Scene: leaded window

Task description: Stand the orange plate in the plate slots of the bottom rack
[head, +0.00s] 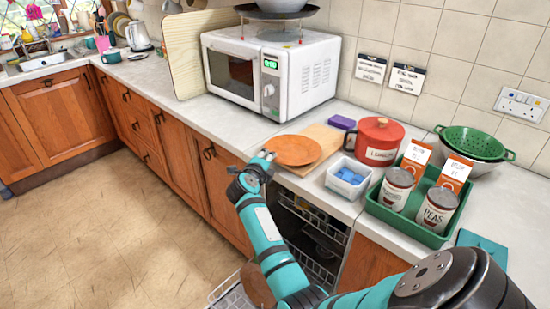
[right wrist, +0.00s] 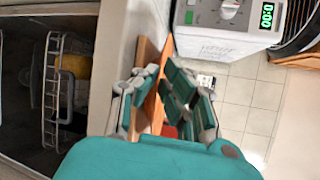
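The orange plate (head: 292,150) lies flat at the front of a wooden board (head: 325,137) on the counter. My right gripper (head: 262,160) is at the plate's near left edge. In the right wrist view the plate (right wrist: 159,88) shows edge-on between the fingers of this gripper (right wrist: 160,82), one finger on each side. I cannot tell whether they press on it. The dishwasher under the counter is open, its wire racks partly hidden by my right arm. The bottom rack (head: 226,296) juts out at the bottom edge; its plate slots are not clear. My left gripper is not in view.
A microwave (head: 270,75) stands behind the plate. To its right are a red pot (head: 380,140), a white tub (head: 349,178) with blue items and a green tray (head: 385,211) with cans and cartons. A brown round thing (head: 257,285) shows by the bottom rack. The floor at left is clear.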

